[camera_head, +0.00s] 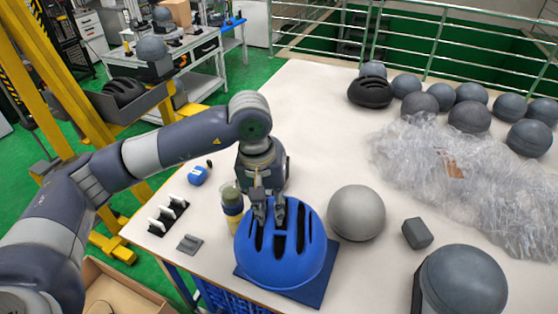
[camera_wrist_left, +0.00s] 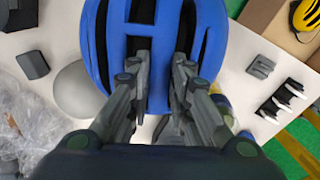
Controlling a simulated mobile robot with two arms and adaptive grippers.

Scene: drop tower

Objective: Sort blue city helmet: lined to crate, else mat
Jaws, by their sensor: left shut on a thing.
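The blue city helmet (camera_head: 281,256) sits dome up over a dark blue mat (camera_head: 322,283) at the table's front edge. Long dark vents run along its shell, and its inside is hidden. My left gripper (camera_head: 268,216) reaches down from above and is shut on the helmet at its vents. In the left wrist view the two fingers (camera_wrist_left: 158,105) straddle a blue rib of the helmet (camera_wrist_left: 210,45). A blue crate (camera_head: 225,299) shows partly below the table edge. My right gripper is not in view.
A grey dome (camera_head: 357,212) stands close right of the helmet, with a small dark block (camera_head: 417,233) beyond it. Crumpled clear plastic (camera_head: 465,180) and several grey domes fill the right. A jar (camera_head: 232,203) and a black rack (camera_head: 169,215) stand left. The table's middle back is clear.

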